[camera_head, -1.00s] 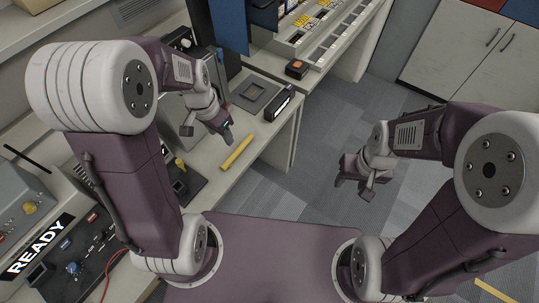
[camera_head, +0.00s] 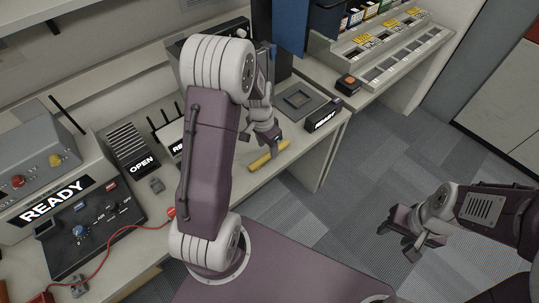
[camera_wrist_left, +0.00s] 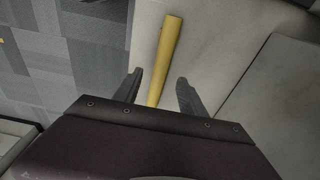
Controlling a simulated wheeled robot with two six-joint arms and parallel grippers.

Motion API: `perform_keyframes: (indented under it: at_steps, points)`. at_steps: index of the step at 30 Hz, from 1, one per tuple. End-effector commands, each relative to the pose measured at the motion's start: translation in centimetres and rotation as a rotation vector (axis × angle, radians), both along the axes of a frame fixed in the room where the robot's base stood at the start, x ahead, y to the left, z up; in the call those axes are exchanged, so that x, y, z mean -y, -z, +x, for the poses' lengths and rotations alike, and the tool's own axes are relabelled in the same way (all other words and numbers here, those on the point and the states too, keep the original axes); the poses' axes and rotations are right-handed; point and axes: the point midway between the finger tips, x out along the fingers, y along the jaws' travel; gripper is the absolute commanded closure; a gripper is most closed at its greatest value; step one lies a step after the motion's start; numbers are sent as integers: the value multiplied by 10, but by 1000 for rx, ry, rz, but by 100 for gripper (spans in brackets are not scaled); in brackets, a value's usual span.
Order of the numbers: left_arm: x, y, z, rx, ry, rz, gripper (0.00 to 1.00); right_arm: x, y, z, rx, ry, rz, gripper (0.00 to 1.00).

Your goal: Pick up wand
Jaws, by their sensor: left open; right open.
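The wand is probably the yellow bar (camera_head: 269,156) lying on the desk near its front edge. It also shows in the left wrist view (camera_wrist_left: 165,55), running away from between the fingers. My left gripper (camera_head: 262,143) is open just above the bar; in the left wrist view its two fingers (camera_wrist_left: 158,90) stand on either side of the bar's near end, with gaps on both sides. The bar's nearest part is hidden by the gripper body. My right gripper (camera_head: 398,243) is open and empty over the floor at the right.
A black box reading READY (camera_head: 324,117) and a grey square pad (camera_head: 299,100) lie beyond the bar. A console labelled READY (camera_head: 55,200), with a red cable, stands at the left. An orange-buttoned box (camera_head: 348,83) sits on the far bench. The floor at the right is clear.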

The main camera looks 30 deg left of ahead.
Motion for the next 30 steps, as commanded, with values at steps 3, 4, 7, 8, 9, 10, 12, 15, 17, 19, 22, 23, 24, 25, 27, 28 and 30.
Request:
perform_keyframes:
  at_steps: [3,4,7,8,9,10,12,15,17,19,22,23,24,25,27,28,30]
  points:
    - [1,25,4,-7,0,-1,52,0,1,0,0,0,0,51]
    - [1,30,4,-6,0,-1,52,0,2,0,0,0,0,51]
    - [2,39,6,-4,0,-1,52,0,2,0,0,0,0,51]
    - [2,41,6,-4,0,-1,52,0,2,0,0,0,0,51]
    - [2,41,6,-2,0,0,52,0,2,0,0,0,0,51]
    - [2,41,6,-2,0,0,52,0,2,0,0,0,0,51]
    - [2,41,6,-2,0,0,52,0,2,0,0,0,0,51]
    - [2,41,6,-2,0,0,63,0,2,0,0,0,0,51]
    - [2,41,6,-2,0,0,79,0,2,0,0,0,0,51]
    - [2,41,6,-2,0,0,99,0,2,0,0,0,0,51]
    - [2,41,6,-1,0,-1,100,0,2,0,0,0,0,51]
    - [2,41,6,-1,0,-1,100,0,2,0,0,0,0,51]
    - [2,41,6,-1,0,-1,100,0,2,0,0,0,0,51]
    - [2,41,6,-2,0,0,100,0,2,0,0,0,0,51]
    - [2,40,6,-2,0,0,100,0,2,0,0,0,0,51]
    - [2,40,6,-1,0,-1,100,0,2,0,0,0,0,51]
    - [2,37,7,0,0,0,100,0,2,0,0,0,0,51]
